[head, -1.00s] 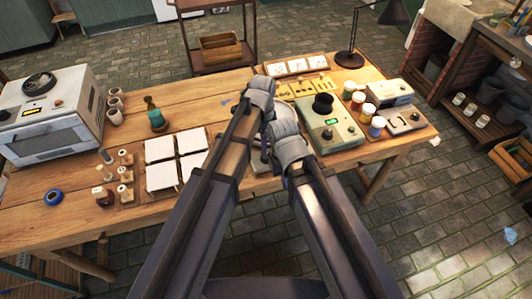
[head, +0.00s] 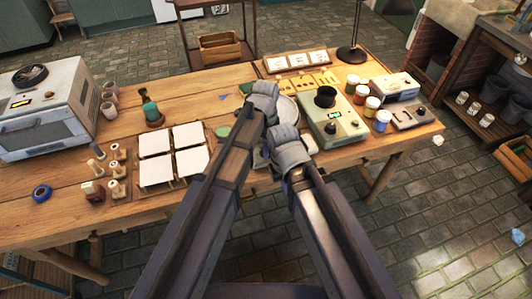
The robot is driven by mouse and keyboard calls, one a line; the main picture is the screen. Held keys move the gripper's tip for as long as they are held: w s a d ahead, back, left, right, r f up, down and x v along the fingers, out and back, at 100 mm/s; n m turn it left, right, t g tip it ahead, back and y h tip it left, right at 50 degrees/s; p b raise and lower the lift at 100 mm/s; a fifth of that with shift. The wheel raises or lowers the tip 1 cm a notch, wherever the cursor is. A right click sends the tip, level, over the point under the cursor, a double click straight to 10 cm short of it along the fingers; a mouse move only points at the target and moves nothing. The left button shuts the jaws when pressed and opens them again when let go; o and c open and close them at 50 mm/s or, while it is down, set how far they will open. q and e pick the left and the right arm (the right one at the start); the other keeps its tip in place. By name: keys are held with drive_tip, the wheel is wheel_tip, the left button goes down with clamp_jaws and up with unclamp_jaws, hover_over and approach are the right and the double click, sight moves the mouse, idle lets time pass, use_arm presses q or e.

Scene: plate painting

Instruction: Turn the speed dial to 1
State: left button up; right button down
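A pale green machine (head: 345,131) with a lit green display and a black round cup (head: 325,97) on top stands on the table right of centre. Small controls on its front are too small to read. A grey unit (head: 407,118) with a dark knob (head: 420,113) stands to its right. I cannot tell which control is the speed dial, or its setting. My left gripper (head: 263,97) is over the middle of the table. My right gripper (head: 287,148) is just left of the green machine; contact is unclear. Both grippers' fingers are hidden or too small to judge.
Paint jars (head: 372,105) stand between the machine and the grey unit. A pale round plate (head: 286,108) is partly hidden behind my grippers. White tiles (head: 188,134), a green bottle (head: 151,110) and an oven (head: 52,122) are to the left. A lamp (head: 350,53) stands at the back.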

use_arm(q)
drive_tip(key=shift+f+b, duration=0.35)
drive_tip(key=shift+f, duration=0.35)
clamp_jaws()
